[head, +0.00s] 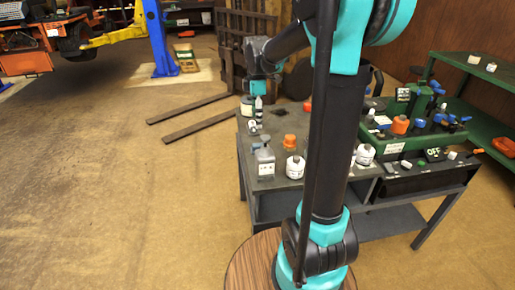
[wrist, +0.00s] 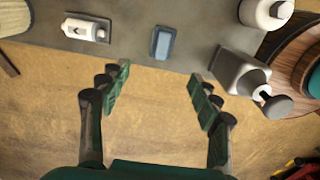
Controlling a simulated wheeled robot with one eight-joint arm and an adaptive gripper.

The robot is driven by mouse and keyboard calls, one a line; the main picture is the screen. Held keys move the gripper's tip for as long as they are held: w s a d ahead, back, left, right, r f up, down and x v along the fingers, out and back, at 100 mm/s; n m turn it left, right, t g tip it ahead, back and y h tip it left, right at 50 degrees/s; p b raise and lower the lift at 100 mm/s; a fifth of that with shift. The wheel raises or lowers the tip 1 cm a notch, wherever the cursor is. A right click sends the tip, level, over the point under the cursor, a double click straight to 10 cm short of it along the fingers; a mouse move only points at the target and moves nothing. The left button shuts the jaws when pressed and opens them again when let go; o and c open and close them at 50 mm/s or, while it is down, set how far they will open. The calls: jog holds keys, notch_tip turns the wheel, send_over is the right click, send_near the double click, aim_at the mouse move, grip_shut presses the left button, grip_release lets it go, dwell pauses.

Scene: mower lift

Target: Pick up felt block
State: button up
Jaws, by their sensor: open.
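A small blue-grey block (wrist: 162,42), which looks like the felt block, lies near the edge of the dark grey table (wrist: 190,20) in the wrist view. My gripper (wrist: 158,76) is open, with its two green-padded fingers spread wide and nothing between them. In the wrist view the block appears beyond the fingertips, roughly centred between them, and apart from both. In the head view my arm reaches over the left end of the table, and the block is too small there to make out surely.
A white fitting (wrist: 88,29) lies left of the block. A grey bottle (wrist: 242,72) and a white bottle (wrist: 266,12) are to its right. An orange item (head: 290,141) and a green tray (head: 415,143) with several parts also stand on the table.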

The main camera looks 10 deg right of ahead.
send_over(259, 144)
jog(key=f, duration=0.7)
jog(key=shift+w+a+f, duration=0.1)
jog(key=shift+a+f, duration=0.25)
jog(key=shift+a, duration=0.05)
jog(key=shift+s+d+f, duration=0.1)
jog(key=shift+d+f, duration=0.05)
jog(key=shift+f, duration=1.2)
jog(key=shift+s+d+f, duration=0.1)
jog(key=shift+d+f, duration=0.05)
jog(key=shift+f, duration=1.15)
jog(key=c, duration=1.2)
jog(key=shift+r, duration=0.1)
notch_tip(259, 144, up, 20)
jog(key=shift+f, duration=0.1)
